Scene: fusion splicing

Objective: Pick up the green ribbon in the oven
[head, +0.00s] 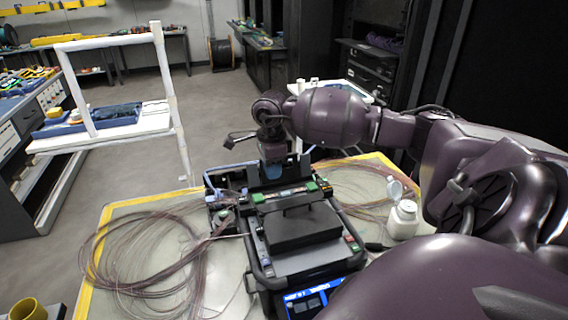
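The splicing machine (305,228), a black and grey case with a handle frame, stands on the work table. Small green parts (259,198) show along its upper bar. I cannot make out a separate green ribbon, and an oven slot cannot be told for sure. My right gripper (276,178) points down over the back of the machine, at the end of my purple arm. Its fingertips are partly hidden against the dark machine, so I cannot tell whether they hold anything. My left gripper is not in view.
Loose coils of thin fibre (150,262) lie left of the machine, with more behind it on the right. A white bottle (403,220) with an open lid stands right of it. The table (95,262) has yellow edging. A yellow cup (28,309) is at the lower left.

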